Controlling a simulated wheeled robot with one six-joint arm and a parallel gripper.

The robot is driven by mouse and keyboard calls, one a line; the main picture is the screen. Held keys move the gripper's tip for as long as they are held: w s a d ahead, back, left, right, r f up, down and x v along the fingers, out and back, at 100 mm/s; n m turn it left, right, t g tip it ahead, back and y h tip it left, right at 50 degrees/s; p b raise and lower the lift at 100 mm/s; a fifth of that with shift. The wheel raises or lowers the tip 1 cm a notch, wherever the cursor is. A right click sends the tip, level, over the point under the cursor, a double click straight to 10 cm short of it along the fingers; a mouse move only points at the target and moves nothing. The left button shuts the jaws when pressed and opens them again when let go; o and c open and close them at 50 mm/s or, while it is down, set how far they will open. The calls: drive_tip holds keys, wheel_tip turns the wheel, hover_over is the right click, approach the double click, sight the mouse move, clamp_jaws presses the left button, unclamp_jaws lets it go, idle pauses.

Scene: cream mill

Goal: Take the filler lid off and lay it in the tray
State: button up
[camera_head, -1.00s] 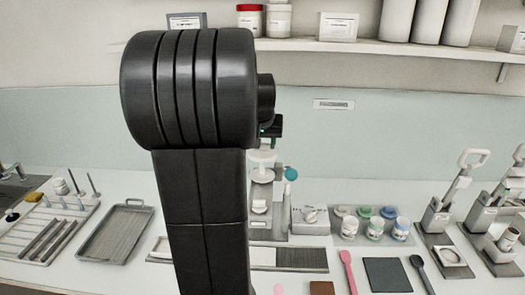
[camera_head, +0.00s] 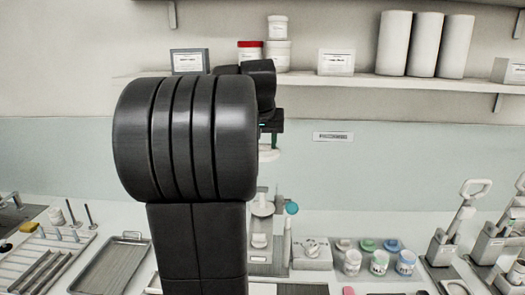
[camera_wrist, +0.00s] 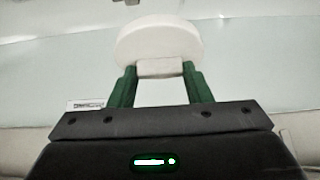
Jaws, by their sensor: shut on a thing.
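The filler lid is a round white disc with a squared grip; in the wrist view the lid (camera_wrist: 158,40) sits between the green fingers of my gripper (camera_wrist: 160,72), which are shut on its grip. In the head view the lid (camera_head: 268,155) shows partly behind my arm, under the gripper (camera_head: 273,141), clearly above the filler (camera_head: 262,226). The filler is a pale upright machine with a white round top, partly hidden by my arm.
A rack (camera_head: 28,262) stands left of the tray. Right of the filler are a teal-topped item (camera_head: 292,208), several lidded jars (camera_head: 379,262) and lever devices (camera_head: 452,230). A wall shelf (camera_head: 330,77) with tubs and rolls runs behind my arm.

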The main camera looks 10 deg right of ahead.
sight(262, 152)
drive_tip(key=shift+r+p, duration=0.65)
drive_tip(key=shift+r, duration=0.1)
drive_tip(key=shift+r, duration=0.15)
drive_tip(key=shift+r+p, duration=1.15)
drive_tip(key=shift+r, duration=0.3)
